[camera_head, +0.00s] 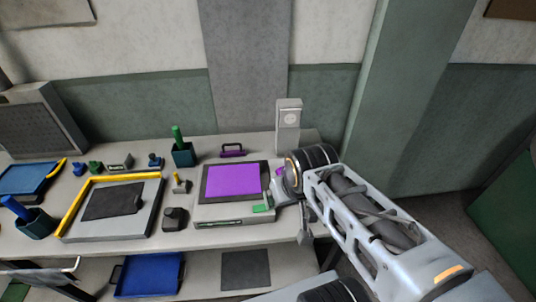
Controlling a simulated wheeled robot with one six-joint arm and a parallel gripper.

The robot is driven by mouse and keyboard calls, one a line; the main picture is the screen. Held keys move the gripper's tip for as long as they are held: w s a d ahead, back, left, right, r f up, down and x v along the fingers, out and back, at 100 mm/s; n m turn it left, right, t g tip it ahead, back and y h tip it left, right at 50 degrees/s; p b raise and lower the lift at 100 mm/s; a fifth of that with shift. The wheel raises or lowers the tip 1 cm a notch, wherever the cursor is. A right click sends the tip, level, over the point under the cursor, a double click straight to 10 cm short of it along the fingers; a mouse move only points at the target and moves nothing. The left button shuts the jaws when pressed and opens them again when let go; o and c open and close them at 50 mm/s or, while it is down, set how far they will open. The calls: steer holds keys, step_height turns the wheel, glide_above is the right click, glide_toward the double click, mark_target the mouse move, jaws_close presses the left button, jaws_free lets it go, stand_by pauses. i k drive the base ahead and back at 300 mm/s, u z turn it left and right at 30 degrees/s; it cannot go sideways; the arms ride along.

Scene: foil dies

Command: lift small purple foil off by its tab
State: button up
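A flat purple sheet (233,180) lies on the dark top of a light grey block (222,212) on the workbench. A small green piece (263,206) sits at the block's right front corner. A little purple patch (280,171) shows beside my wrist; I cannot tell what it belongs to. My gripper (284,190) is at the right edge of the block, close to the green piece. My wrist hides much of it, and its fingers are too small to read. I cannot tell whether it touches anything.
A grey tray with a yellow edge (69,204) stands to the left, with a dark plate (112,201) in it. Small stamps (180,183), a dark green cup (183,155) and a purple handle (232,150) stand around the block. A white post (288,128) rises behind my wrist.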

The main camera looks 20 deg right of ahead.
mark_target(230, 180)
steer(key=z, duration=1.15)
steer(key=k, duration=0.65)
steer(key=u, duration=1.15)
steer(key=i, duration=0.5)
